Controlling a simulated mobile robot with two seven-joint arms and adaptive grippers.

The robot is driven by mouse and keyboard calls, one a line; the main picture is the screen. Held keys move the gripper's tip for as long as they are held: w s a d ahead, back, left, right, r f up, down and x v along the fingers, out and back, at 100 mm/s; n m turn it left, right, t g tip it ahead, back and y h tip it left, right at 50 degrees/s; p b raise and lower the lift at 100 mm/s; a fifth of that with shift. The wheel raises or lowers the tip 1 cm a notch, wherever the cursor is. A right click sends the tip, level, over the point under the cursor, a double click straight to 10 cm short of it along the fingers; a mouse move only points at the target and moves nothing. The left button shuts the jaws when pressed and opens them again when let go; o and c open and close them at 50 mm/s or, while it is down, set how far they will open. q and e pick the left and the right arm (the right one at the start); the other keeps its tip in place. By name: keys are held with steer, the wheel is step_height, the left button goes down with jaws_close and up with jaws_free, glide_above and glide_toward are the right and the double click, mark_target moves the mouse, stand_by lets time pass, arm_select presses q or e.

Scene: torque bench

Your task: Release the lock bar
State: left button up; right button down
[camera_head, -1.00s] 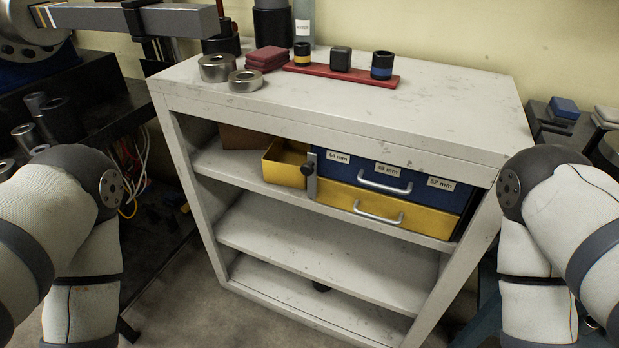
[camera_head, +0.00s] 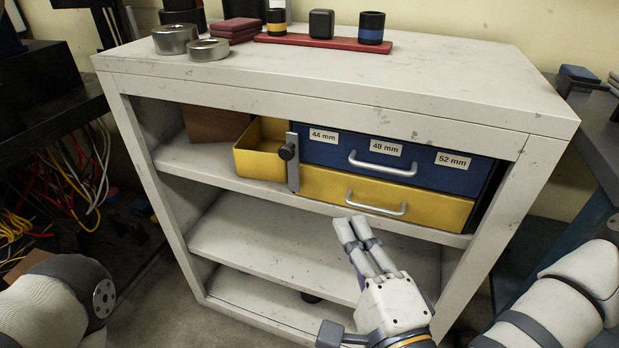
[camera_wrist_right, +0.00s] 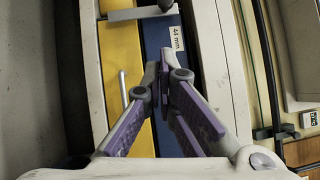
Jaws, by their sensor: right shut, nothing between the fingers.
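The lock bar (camera_head: 293,162) is a grey upright metal strip with a black knob (camera_head: 287,151). It stands at the left end of the blue drawer (camera_head: 390,161) and the yellow drawer (camera_head: 385,198), overlapping their fronts. In the right wrist view the bar (camera_wrist_right: 140,13) shows at the top. My right gripper (camera_head: 355,229) is shut and empty, in front of and below the yellow drawer, to the right of the bar. Its fingers (camera_wrist_right: 164,82) also show in the right wrist view. My left gripper is out of view; only part of my left arm shows.
A yellow open bin (camera_head: 262,160) sits left of the bar on the same shelf. The cabinet top (camera_head: 300,75) holds metal rings (camera_head: 207,49) and a red rack (camera_head: 320,42) with several pieces. The lower shelf (camera_head: 270,240) has free room. Loose cables (camera_head: 75,180) hang at left.

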steer(key=shift+w+d+r, duration=0.1)
steer(key=shift+r, duration=0.1)
glide_toward(290, 168)
steer(key=w+d+r, duration=0.1)
steer(key=d+r, duration=0.3)
steer(key=d, duration=0.1)
steer(key=w+a, duration=0.3)
steer(key=shift+a+r+p, duration=0.3)
steer(key=shift+a+r, duration=0.05)
